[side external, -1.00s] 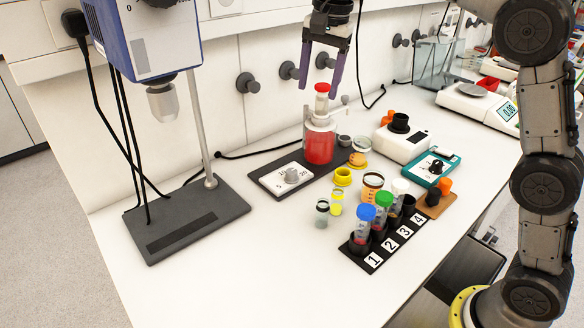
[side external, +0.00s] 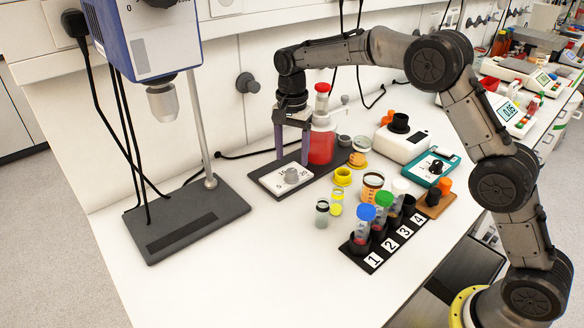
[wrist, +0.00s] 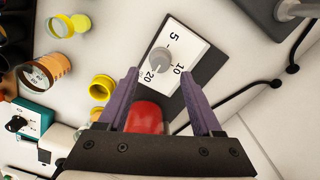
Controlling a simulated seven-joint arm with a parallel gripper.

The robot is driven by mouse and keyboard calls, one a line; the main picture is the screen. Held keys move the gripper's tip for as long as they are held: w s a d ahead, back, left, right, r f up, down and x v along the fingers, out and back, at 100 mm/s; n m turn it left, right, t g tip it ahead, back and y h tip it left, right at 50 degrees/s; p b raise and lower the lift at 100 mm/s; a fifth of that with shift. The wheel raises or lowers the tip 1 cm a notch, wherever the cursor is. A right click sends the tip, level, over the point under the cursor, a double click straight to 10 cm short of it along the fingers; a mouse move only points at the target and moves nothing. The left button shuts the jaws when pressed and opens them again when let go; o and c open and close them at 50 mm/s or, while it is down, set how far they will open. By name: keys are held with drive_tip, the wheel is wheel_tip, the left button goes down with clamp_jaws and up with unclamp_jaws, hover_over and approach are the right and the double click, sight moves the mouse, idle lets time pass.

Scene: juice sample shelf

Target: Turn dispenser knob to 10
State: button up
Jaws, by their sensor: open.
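The dispenser knob (side external: 291,175) is a grey round knob on a white dial plate (side external: 272,181) on the dark dispenser base. In the wrist view the knob (wrist: 161,59) shows beyond and between my fingertips, with 5, 10 and 20 printed around it. Its pointer looks nearest the 20 side, but it is too small to be sure. The dispenser bottle (side external: 321,148) holds red liquid and has a red cap. My gripper (side external: 292,160) is open, pointing down just above the knob, with its purple fingers on either side and apart from it.
The red bottle stands close beside my gripper on the right. A stirrer stand (side external: 187,220) is at the left. A numbered rack (side external: 385,246) with capped tubes stands in front right. Yellow-rimmed cups (side external: 343,177) are near the dispenser. The front left of the bench is clear.

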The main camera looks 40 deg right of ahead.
sight(292, 170)
drive_tip(key=shift+f, duration=2.35)
clamp_jaws()
